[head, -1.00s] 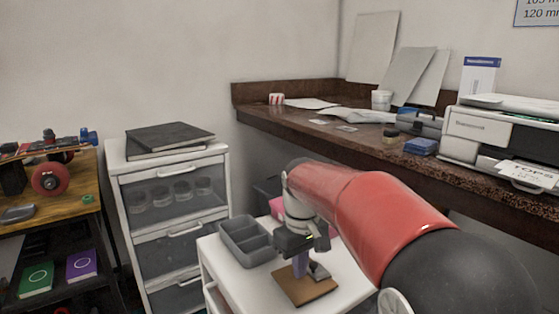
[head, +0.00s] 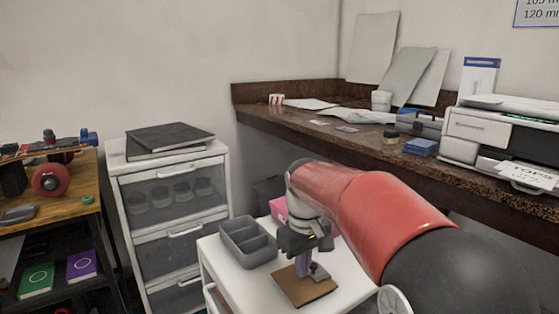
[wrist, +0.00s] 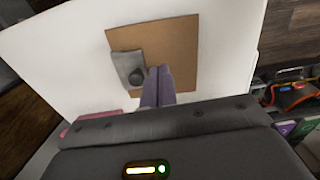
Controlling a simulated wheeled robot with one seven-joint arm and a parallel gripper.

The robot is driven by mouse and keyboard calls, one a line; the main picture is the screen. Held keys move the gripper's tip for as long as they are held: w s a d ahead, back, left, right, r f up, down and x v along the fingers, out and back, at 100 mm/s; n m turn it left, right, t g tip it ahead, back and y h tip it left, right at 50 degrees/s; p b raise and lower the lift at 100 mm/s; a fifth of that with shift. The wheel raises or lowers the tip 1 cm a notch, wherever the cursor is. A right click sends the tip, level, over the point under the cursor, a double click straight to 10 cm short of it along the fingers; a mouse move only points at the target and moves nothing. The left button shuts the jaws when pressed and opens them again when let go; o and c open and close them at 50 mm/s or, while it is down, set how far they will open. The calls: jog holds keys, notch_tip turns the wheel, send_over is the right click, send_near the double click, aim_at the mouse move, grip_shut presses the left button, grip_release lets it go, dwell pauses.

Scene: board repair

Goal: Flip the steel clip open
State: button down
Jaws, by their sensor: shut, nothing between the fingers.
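A brown board (head: 303,290) lies flat on the white top of a small cabinet. My gripper (head: 303,272) points down over the board, beside the clip.
A pink item (head: 278,208) is behind my wrist. A drawer unit (head: 170,210) stands to the left, and a dark counter (head: 345,142) runs behind.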

aim_at(318, 270)
jog(key=shift+w+d+p, duration=0.35)
jog(key=shift+w+d, duration=0.2)
jog(key=shift+d, duration=0.4)
jog(key=shift+w+d+p, duration=0.3)
jog(key=shift+w+d, duration=0.2)
jog(key=shift+d, duration=0.4)
jog(key=shift+s+a+r+p, duration=0.4)
jog(key=shift+a+r+p, duration=0.1)
jog(key=shift+a+r, duration=0.15)
jog(key=shift+r+p, duration=0.95)
jog(key=shift+r, duration=2.95)
